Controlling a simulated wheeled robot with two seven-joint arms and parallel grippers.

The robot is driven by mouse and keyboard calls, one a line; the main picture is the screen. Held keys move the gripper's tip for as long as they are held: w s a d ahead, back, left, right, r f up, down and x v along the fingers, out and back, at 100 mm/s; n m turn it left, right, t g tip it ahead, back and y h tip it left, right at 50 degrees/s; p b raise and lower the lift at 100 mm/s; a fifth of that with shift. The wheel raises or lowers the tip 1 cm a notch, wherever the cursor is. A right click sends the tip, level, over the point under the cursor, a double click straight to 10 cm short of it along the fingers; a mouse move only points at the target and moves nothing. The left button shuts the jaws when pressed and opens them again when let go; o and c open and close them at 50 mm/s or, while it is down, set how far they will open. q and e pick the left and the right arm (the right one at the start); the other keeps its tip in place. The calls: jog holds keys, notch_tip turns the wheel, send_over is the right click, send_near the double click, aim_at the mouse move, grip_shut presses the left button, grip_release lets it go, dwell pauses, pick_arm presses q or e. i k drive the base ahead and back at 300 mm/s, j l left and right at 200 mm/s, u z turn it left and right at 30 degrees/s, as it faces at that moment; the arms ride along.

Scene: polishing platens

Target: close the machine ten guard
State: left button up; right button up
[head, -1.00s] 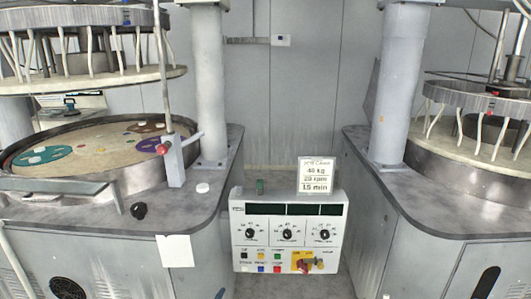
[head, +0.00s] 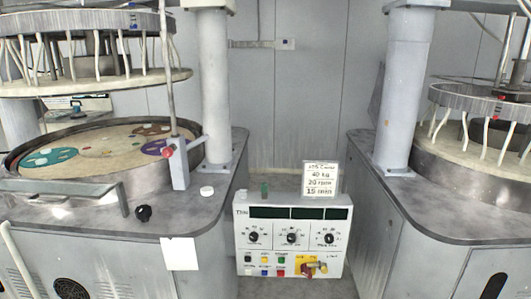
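Two polishing machines stand left and right, and I see no readable number ten on either. The left machine (head: 110,222) has a round platen with teal, brown and purple discs on it, under a raised upper plate (head: 95,83). A flat grey bar (head: 65,190) crosses the front of its rim; I cannot tell whether it is the guard. A thin upright rod with a red knob (head: 168,152) stands on a bracket at the rim's right. The right machine (head: 450,208) has its upper plate lower, close over its platen. Neither of my grippers is in view.
A white control box (head: 292,235) with dials, buttons and a yellow-red switch stands between the machines. A sign (head: 320,180) reading 40 kg, 20 rpm, 15 min is on top. A black knob (head: 143,213) and white cap (head: 207,191) sit on the left machine's top.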

aim_at(35, 188)
jog(key=u, duration=1.5)
